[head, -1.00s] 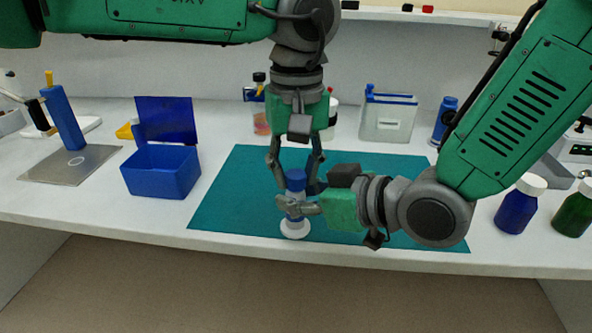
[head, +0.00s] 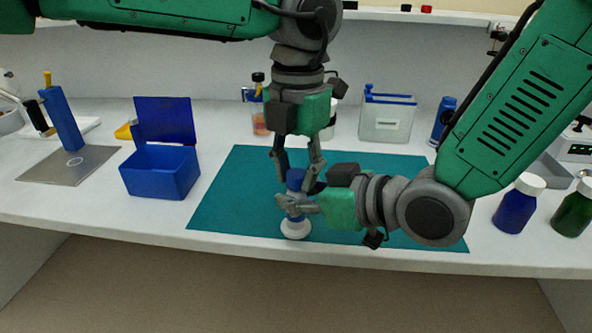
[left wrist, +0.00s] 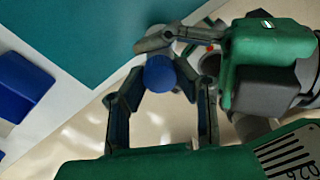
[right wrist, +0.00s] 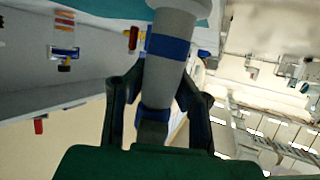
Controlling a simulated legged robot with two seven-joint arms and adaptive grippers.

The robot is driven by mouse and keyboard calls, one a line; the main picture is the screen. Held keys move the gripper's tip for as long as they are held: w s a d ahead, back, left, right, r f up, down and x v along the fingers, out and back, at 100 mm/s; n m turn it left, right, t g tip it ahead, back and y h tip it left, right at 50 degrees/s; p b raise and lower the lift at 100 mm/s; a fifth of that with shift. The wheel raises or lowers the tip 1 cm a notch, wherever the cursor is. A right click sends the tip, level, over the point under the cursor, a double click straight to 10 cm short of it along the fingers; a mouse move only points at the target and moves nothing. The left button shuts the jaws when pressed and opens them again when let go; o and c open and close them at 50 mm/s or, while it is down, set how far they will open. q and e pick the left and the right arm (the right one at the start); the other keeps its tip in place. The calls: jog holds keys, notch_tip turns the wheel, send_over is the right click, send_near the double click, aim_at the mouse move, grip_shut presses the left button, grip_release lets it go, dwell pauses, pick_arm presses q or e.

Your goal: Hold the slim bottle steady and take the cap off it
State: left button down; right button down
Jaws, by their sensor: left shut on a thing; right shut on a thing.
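The slim bottle (head: 295,229) stands upright near the front edge of the teal mat, its wide white foot showing. Its blue cap (head: 295,180) is on top and also shows in the left wrist view (left wrist: 160,74). My left gripper (head: 296,184) comes down from above and is shut on the cap, one finger on each side. My right gripper (head: 287,205) reaches in from the right and is shut on the bottle's body, below the cap. In the right wrist view the pale body with a blue band (right wrist: 168,47) lies between its fingers. The fingers hide part of the body.
The teal mat (head: 235,200) is mostly clear. A blue open box (head: 160,175) stands at left, near a metal plate (head: 68,165). Blue (head: 514,208) and green (head: 574,212) bottles with white caps stand at right. A pale container (head: 386,120) stands behind.

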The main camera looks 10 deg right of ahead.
pick_arm(q)
jog(key=n, duration=0.7)
jog(key=shift+w+r, duration=0.1)
jog(key=shift+w, duration=0.15)
jog(key=n, duration=0.5)
jog(key=shift+w+a+n, duration=0.1)
jog(key=shift+w+n, duration=0.05)
jog(key=shift+n, duration=0.25)
jog(key=c, duration=1.5)
grip_release()
jog(key=shift+o, duration=1.1)
